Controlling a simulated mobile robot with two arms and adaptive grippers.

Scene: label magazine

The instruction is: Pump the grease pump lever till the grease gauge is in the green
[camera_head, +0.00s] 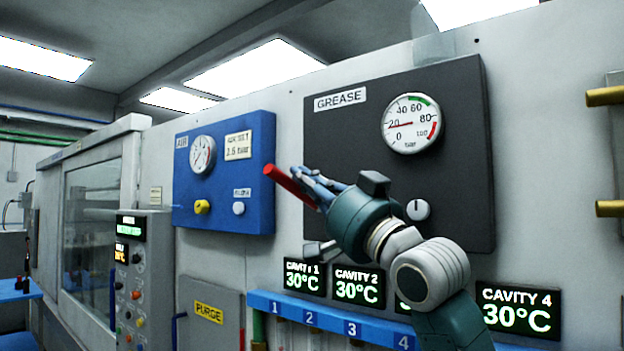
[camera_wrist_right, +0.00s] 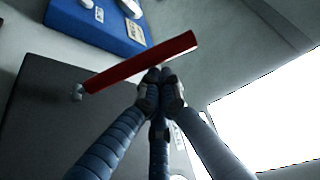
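The grease gauge (camera_head: 411,123) is a round white dial on the dark grease panel (camera_head: 345,130). Its red needle points left, near the 20 mark, below the green band at the top of the dial. The pump lever's red handle (camera_head: 287,185) sticks out at the panel's lower left; it crosses the right wrist view (camera_wrist_right: 140,62) at a slant. My right gripper (camera_head: 312,184) is at the handle. Its fingers are drawn together, with the tips (camera_wrist_right: 159,76) at the handle's lower edge; I cannot tell whether they touch it. My left gripper is not in view.
A blue panel (camera_head: 260,160) with another gauge is left of the grease panel. A knob (camera_head: 418,209) is below the grease gauge. Cavity displays (camera_head: 518,309) and a blue numbered rail (camera_head: 262,300) lie below. Brass rods (camera_head: 606,96) project at the far right.

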